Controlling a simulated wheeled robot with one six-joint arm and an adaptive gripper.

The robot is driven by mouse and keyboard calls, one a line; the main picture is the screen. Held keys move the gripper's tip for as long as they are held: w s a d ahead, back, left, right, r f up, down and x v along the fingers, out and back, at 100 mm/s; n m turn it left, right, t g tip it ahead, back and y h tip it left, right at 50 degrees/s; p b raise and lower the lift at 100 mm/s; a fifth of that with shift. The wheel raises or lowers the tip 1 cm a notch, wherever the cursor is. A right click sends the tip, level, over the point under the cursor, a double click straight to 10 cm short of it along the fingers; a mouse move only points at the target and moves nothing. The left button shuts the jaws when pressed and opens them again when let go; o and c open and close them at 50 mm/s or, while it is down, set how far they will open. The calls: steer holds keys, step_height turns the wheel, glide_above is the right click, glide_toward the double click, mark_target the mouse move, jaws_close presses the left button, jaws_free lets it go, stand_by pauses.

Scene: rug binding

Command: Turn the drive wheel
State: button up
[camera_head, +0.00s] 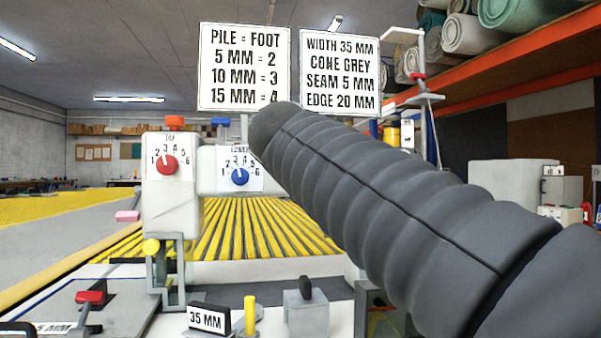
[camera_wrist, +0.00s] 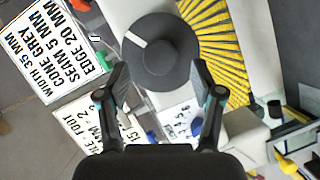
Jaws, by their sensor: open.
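A dark grey round wheel (camera_wrist: 170,30) with a raised hub and a white mark on its upper-left rim shows in the wrist view; it appears to be the drive wheel. My gripper (camera_wrist: 160,72) is open, its two fingers apart at the lower left and lower right of the wheel. Nothing is between the fingers' pads that I can make out, and I cannot tell the distance to the wheel. In the head view, my dark ribbed arm hides the wheel and my gripper.
The white machine (camera_head: 171,205) carries a red dial (camera_head: 166,165) and a blue dial (camera_head: 240,177). Two sign boards (camera_head: 244,66) (camera_head: 340,72) stand above it. Yellow-striped rug (camera_head: 250,226) lies behind. A 35 MM block (camera_head: 208,319) and yellow peg (camera_head: 250,315) stand in front.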

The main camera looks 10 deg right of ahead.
steer(key=v, duration=0.7)
steer(key=shift+s, duration=0.35)
steer(key=shift+a, duration=0.1)
